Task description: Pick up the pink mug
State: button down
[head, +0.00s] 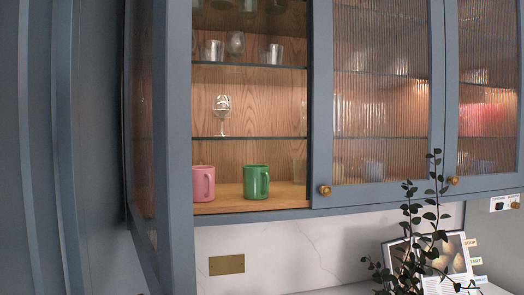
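The pink mug (202,184) stands upright on the bottom wooden shelf of the open wall cabinet, at its left side. My gripper does not show in the head view.
The open cabinet door (145,130) stands at the left of the opening. A wine glass (222,114) and tumblers (272,53) stand on the glass shelves above. Ribbed-glass doors (379,95) close the right side. A plant (420,235) and an open book (452,255) are below right.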

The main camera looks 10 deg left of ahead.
aim_at(203, 176)
jog(key=u, duration=0.75)
